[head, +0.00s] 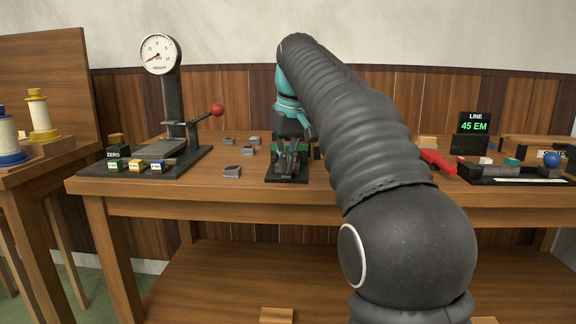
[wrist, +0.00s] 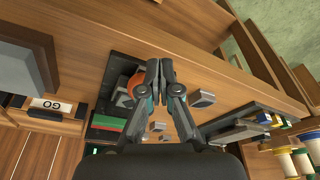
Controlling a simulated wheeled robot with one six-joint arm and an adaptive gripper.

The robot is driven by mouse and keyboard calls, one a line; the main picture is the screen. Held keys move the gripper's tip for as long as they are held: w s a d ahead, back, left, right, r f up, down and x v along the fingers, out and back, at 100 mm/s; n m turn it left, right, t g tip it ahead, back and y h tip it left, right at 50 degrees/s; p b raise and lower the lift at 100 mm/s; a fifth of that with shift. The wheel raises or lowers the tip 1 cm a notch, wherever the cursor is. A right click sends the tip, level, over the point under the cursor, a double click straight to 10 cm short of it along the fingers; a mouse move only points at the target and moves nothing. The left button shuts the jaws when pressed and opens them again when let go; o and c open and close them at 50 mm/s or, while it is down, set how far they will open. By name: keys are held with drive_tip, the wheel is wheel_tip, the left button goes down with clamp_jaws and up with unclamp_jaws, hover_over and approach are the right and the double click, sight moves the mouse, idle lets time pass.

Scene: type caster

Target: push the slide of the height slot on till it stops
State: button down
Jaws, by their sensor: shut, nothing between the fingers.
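A black fixture (head: 287,178) stands at the middle of the table's front, and I take it to be the height slot. In the wrist view its black plate (wrist: 117,75) shows left of my fingers, with a rounded orange part (wrist: 134,86) that may be the slide's knob. My gripper (wrist: 160,68) is shut and empty, its fingertips right beside the orange part in that picture; I cannot tell if they touch. In the head view my gripper (head: 288,168) is low over the fixture and hides much of it. The slide's travel and stop are not clear.
Several grey type blocks (head: 232,171) lie left of the fixture. A height gauge (head: 160,55) with a red-knobbed lever (head: 217,110) stands farther left. On the right are a red-handled tool (head: 437,161), a "45 EM" line display (head: 474,126) and a black tray (head: 515,180).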

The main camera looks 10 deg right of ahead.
drive_tip(key=shift+w+d+p, duration=0.2)
drive_tip(key=shift+w+p, duration=0.35)
drive_tip(key=shift+p, duration=0.1)
drive_tip(key=shift+w+d+p, duration=0.15)
drive_tip(key=shift+w+p, duration=0.4)
drive_tip(key=shift+p, duration=0.05)
idle(1.1)
drive_tip(key=shift+w+d, duration=0.3)
drive_tip(key=shift+w, duration=0.6)
drive_tip(key=shift+w+d, duration=0.3)
drive_tip(key=shift+w, duration=0.6)
drive_tip(key=shift+w+d, duration=0.3)
drive_tip(key=shift+w, duration=0.6)
idle(3.0)
